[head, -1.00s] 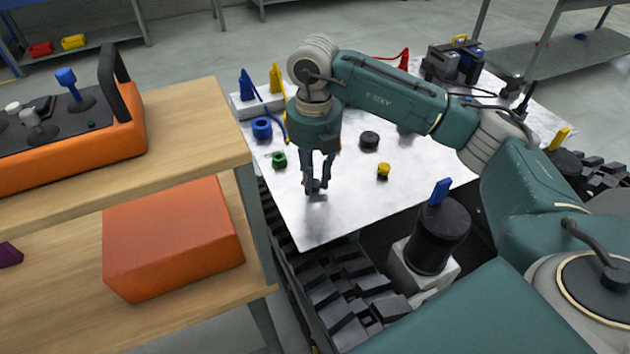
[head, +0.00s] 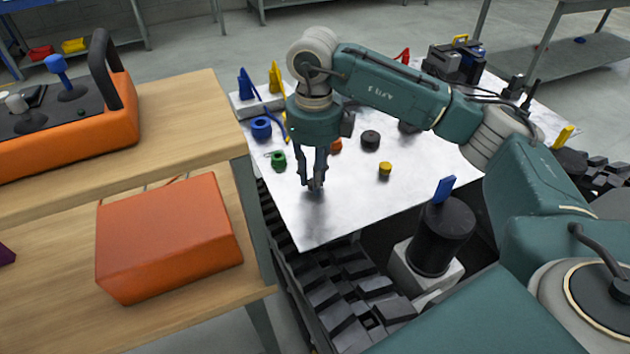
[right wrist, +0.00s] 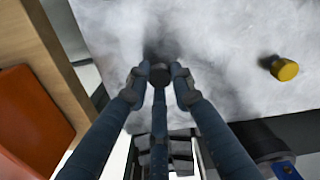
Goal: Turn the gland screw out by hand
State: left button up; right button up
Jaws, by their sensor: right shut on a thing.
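My right gripper (head: 313,184) points straight down, low over the front left part of the bright metal plate (head: 345,215). Its fingers are shut on a small dark thing at the plate, likely the gland screw. That thing is mostly hidden by the fingers in the head view. In the right wrist view a dark round piece (right wrist: 160,74) shows between the fingertips (right wrist: 158,80). I cannot tell whether it is seated in the plate or clear of it. My left gripper is out of view.
A yellow knob (head: 385,169), a black cap (head: 370,140), a green ring (head: 278,160) and a blue ring (head: 261,127) stand around the gripper. A black cylinder with a blue tab (head: 443,235) stands at the plate's front edge. A wooden bench (head: 190,110) is at left.

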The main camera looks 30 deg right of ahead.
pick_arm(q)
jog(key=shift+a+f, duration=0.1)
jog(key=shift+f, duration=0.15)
pick_arm(e)
jog(key=shift+f+n, duration=0.1)
jog(key=shift+n, duration=0.7)
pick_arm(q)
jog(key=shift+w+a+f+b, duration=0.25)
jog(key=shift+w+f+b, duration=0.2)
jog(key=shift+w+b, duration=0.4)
pick_arm(e)
jog(key=n, duration=0.5)
jog(key=shift+d+f, duration=0.1)
jog(key=shift+d, duration=0.1)
pick_arm(q)
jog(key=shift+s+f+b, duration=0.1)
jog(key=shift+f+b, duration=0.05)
jog(key=shift+b, duration=0.2)
pick_arm(e)
jog(key=n, duration=0.3)
jog(key=shift+d, duration=0.15)
